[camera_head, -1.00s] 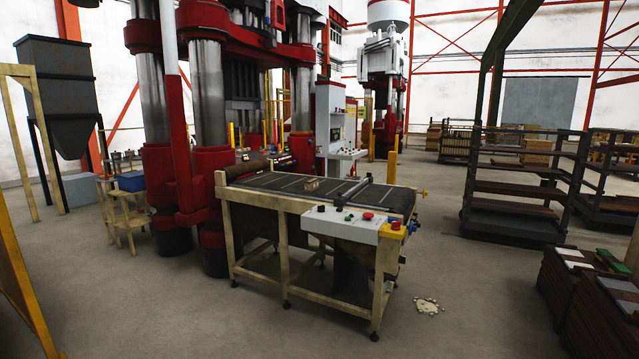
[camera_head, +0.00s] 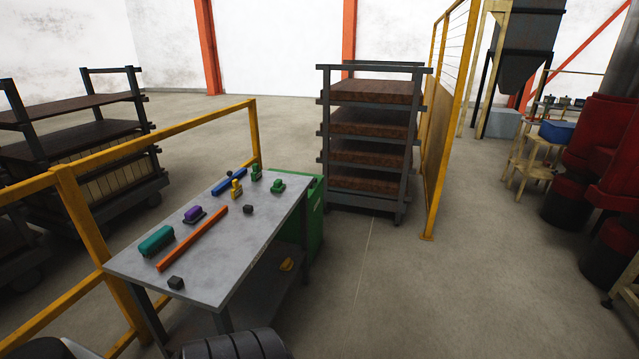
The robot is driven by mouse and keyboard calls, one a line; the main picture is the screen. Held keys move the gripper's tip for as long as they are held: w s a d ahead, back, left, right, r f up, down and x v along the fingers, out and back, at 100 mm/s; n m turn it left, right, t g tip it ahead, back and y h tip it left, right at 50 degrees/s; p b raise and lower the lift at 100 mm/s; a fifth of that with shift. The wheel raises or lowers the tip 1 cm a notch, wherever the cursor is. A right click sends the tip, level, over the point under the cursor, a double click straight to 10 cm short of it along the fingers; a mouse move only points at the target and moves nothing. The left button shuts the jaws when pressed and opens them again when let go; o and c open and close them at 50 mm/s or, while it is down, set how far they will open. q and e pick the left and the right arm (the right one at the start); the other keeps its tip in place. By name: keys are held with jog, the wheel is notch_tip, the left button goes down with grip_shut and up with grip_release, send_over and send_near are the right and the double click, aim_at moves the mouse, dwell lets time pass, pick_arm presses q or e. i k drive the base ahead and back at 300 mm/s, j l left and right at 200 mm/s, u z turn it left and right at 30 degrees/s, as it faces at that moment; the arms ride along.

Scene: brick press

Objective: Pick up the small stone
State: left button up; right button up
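Small dark grey blocks lie on a grey metal table (camera_head: 205,262). One dark block (camera_head: 176,283) is near the table's front left corner. A second dark block (camera_head: 248,209) is near the right edge, and a smaller dark piece (camera_head: 229,173) is by the far edge. I cannot tell which of them is the small stone. Neither of my grippers is in view.
The table also holds an orange bar (camera_head: 193,238), a teal brush (camera_head: 157,241), a purple tool (camera_head: 194,214), a blue bar (camera_head: 229,181) and green and yellow pieces. A yellow rail (camera_head: 160,148) runs behind it. A rack (camera_head: 368,150) stands beyond.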

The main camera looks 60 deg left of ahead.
aim_at(278, 186)
jog(key=u, duration=2.35)
